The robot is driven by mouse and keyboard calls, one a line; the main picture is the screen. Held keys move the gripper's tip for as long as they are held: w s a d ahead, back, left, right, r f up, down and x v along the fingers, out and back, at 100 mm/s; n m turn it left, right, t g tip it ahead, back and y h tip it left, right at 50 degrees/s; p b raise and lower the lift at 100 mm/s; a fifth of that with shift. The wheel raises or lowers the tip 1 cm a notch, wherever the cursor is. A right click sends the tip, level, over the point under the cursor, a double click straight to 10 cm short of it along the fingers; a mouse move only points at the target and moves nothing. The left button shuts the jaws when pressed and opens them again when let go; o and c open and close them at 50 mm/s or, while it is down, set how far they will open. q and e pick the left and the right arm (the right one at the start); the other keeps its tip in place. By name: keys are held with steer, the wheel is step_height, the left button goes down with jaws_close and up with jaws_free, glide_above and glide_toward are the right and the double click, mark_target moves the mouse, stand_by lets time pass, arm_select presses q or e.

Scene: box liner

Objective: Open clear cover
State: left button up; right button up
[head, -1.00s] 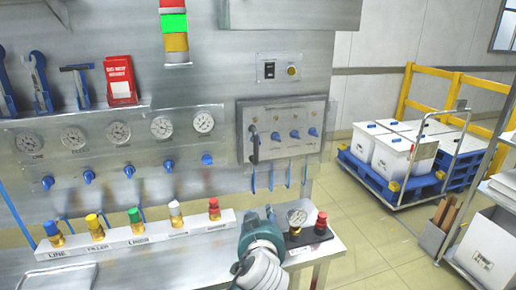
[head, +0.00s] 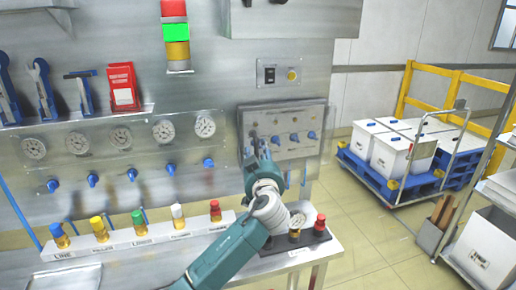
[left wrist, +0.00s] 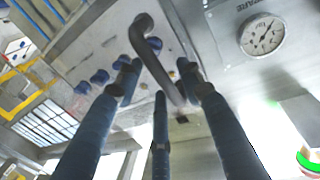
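The clear cover (head: 312,118) is a see-through panel with a grey frame on the steel wall, over a row of blue valve knobs. Its dark bent handle (left wrist: 160,62) shows in the left wrist view. My left gripper (head: 261,147) is at the cover's left side and hides most of the handle in the head view. In the left wrist view its blue fingers (left wrist: 160,82) are spread apart, with the handle between them; whether they touch it is unclear. The cover looks flat against the panel. My right gripper is not in view.
Gauges (head: 121,138) and blue knobs line the wall to the left. Below, a white ledge (head: 150,241) carries several coloured-cap fittings.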

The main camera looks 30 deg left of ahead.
arm_select(q)
steer(key=shift+w+a, duration=0.25)
steer(key=shift+w, duration=0.05)
jaws_close()
